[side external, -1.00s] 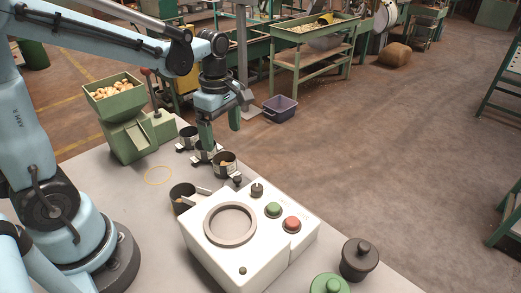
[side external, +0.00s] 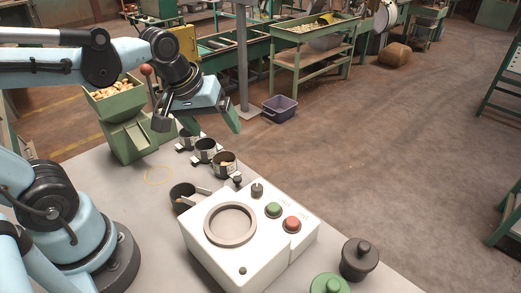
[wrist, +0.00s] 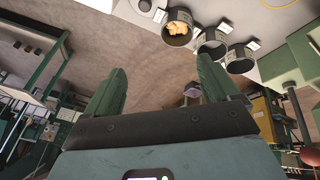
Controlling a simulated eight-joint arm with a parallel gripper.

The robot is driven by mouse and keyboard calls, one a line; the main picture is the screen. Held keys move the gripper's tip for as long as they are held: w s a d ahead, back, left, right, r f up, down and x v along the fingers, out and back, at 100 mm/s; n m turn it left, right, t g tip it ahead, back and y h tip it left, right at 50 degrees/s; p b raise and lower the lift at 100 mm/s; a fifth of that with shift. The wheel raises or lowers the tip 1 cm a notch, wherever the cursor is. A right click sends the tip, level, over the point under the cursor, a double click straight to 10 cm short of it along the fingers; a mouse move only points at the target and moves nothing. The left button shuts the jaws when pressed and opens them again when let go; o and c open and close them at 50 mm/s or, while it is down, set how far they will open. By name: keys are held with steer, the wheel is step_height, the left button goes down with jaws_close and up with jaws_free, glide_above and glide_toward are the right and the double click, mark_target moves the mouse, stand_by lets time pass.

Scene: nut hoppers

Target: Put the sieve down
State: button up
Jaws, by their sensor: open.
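My gripper (side external: 197,121) is open and empty, with its two green fingers spread wide. It is tilted in the air above and behind the row of cups. Three dark cups with tabs stand in a row: a far one (side external: 188,138), a middle one (side external: 204,150) and a near one (side external: 224,164). The near cup (wrist: 177,28) holds tan pieces.
The white machine (side external: 265,255) has a round grey ring and green and red buttons. A green hopper (side external: 127,130) with nuts stands at the left. A black lidded pot (side external: 359,260) and a green knob (side external: 329,286) are near the front. A yellow ring (side external: 158,174) lies on bare table.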

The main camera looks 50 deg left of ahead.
steer(key=shift+s+d+f+m+t, duration=0.2)
steer(key=shift+m+t, duration=0.25)
steer(key=shift+m, duration=0.7)
steer(key=shift+s+d+f+m+t, duration=0.15)
steer(key=shift+s+m+t, duration=0.25)
steer(key=shift+m, duration=0.8)
steer(key=shift+s+d+f+m+t, duration=0.1)
steer(key=shift+s+d+m+t, duration=0.25)
steer(key=shift+m, duration=0.8)
steer(key=shift+w+a, duration=0.1)
